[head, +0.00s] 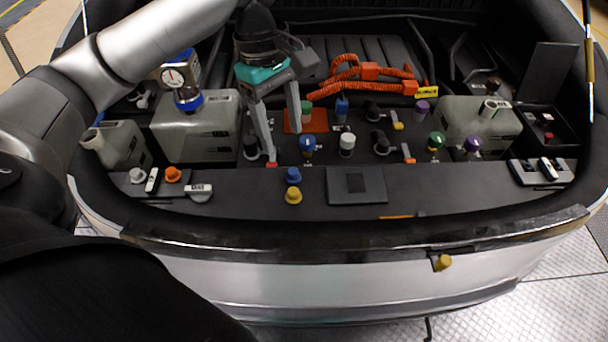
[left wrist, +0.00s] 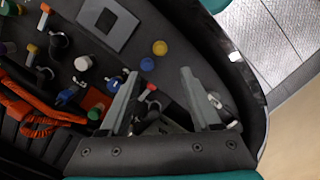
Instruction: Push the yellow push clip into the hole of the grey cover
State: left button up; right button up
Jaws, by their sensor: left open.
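A round yellow piece (head: 293,195) stands on the dark front ledge, just in front of a similar blue one. It also shows in the left wrist view (left wrist: 159,47). Another yellow piece (head: 442,262) sits at a dark bracket on the front bumper. I cannot tell which of them is the push clip. The grey cover (head: 338,196) is a flat plate with a dark square in its middle, right of the round yellow piece; the left wrist view shows it too (left wrist: 92,14). My left gripper (head: 285,143) points down, open and empty, behind the blue and yellow pieces. My right gripper is not in view.
A red-tipped black cap (left wrist: 151,87) shows between my left fingers in the left wrist view. Several coloured caps crowd the bay behind the ledge. Translucent tanks (head: 195,125) (head: 478,125) stand left and right. Orange hose (head: 370,71) lies at the back. The ledge right of the cover is mostly clear.

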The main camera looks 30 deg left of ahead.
pick_arm(q)
jog(key=b, duration=0.2)
send_near(293, 191)
jog(key=f, duration=0.1)
jog(key=f+b, duration=0.1)
jog(key=f, duration=0.1)
jog(key=shift+s+d, duration=0.3)
jog(key=shift+d+f+b, duration=0.1)
jog(key=shift+f+b, duration=0.3)
jog(key=shift+f, duration=0.15)
notch_tip(293, 191, down, 4)
jog(key=shift+w+d+f+b, duration=0.15)
jog(key=shift+f+b, duration=0.05)
jog(key=shift+b, duration=0.95)
jog(key=shift+f, duration=0.2)
jog(key=shift+r, duration=0.1)
jog(key=shift+c, duration=0.5)
jog(key=c, duration=0.4)
grip_shut()
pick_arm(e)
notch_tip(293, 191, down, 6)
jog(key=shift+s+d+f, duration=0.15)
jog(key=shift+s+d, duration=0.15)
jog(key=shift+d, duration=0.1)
